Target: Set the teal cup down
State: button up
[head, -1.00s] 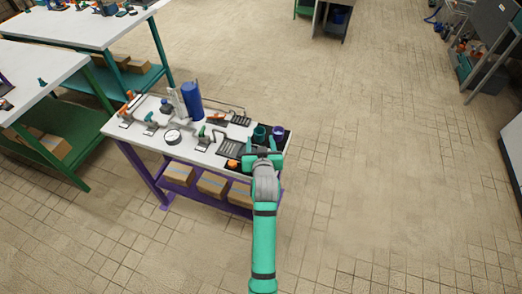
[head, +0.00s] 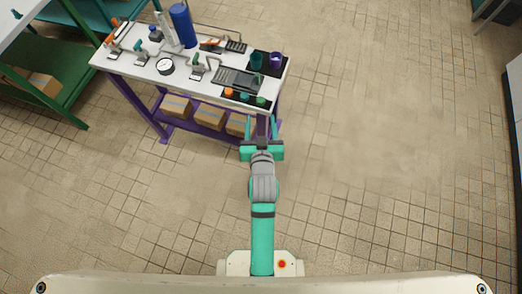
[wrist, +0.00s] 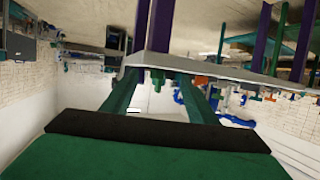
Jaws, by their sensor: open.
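The teal cup (head: 256,61) stands upright on a dark mat (head: 262,72) at the right end of the white-topped workbench (head: 130,62). A purple cup (head: 276,59) stands to its right on the same mat. My gripper (head: 262,119) is open and empty, off the bench's front edge and well apart from the cup. In the wrist view my two green fingers (wrist: 160,88) are spread with nothing between them. That view is upside down and shows the bench edge and purple legs beyond the fingers; I cannot make out the teal cup there.
The bench also holds a blue cylinder (head: 182,25), a round gauge (head: 165,66), a dark grid tray (head: 237,79) and small orange and green knobs (head: 245,97). Cardboard boxes (head: 209,117) sit on its lower shelf. A green bench (head: 55,85) stands at left. Floor to the right is clear.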

jog(key=s+r, duration=0.2)
jog(key=s, duration=1.3)
jog(key=s+r+t, duration=0.1)
jog(key=s+r, duration=0.1)
jog(key=s, duration=1.3)
jog(key=shift+s+d+h, duration=0.15)
jog(key=shift+h, duration=0.15)
